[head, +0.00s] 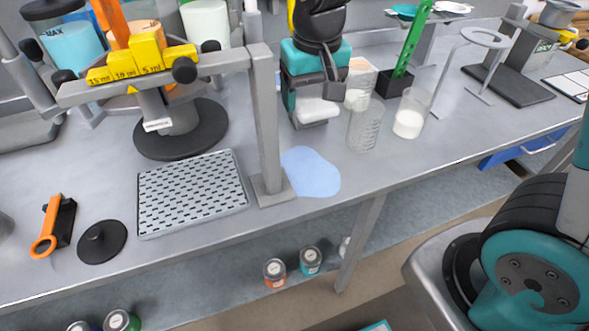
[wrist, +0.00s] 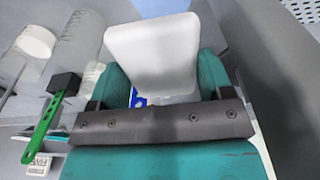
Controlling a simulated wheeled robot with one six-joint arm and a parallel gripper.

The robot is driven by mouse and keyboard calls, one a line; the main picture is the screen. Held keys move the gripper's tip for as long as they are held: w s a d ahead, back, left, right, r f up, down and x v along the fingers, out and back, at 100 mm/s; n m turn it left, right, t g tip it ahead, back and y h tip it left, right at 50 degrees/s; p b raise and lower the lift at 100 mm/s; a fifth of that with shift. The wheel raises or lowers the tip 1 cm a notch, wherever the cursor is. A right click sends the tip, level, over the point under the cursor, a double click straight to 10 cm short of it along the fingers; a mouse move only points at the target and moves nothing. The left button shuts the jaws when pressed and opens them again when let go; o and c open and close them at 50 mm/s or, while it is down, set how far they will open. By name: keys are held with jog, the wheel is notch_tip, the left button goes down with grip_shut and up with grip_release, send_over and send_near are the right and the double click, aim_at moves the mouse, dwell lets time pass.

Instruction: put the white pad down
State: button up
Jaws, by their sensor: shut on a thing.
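The white pad (head: 316,110) is a small rounded block held in my gripper (head: 313,98), above the bench near its middle. In the wrist view the white pad (wrist: 152,48) fills the space between the teal fingers of my gripper (wrist: 158,85), which are shut on it. In the head view the pad hangs at the low end of the gripper, behind the pale blue puddle-like patch (head: 310,172). Whether its underside touches the bench cannot be told.
A graduated clear beaker (head: 364,128) and a beaker with white content (head: 411,113) stand close to the right. A grey post (head: 266,125) rises to the left, beside a perforated tray (head: 192,192). Bare bench (head: 440,140) lies at the right front.

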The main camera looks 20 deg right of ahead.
aim_at(306, 172)
notch_tip(306, 172, down, 17)
jog(key=shift+f, duration=0.2)
jog(key=shift+f, duration=0.15)
jog(key=o, duration=0.9)
notch_tip(306, 172, up, 12)
jog(key=s, duration=0.1)
jog(key=shift+s, duration=0.25)
dwell(3.0)
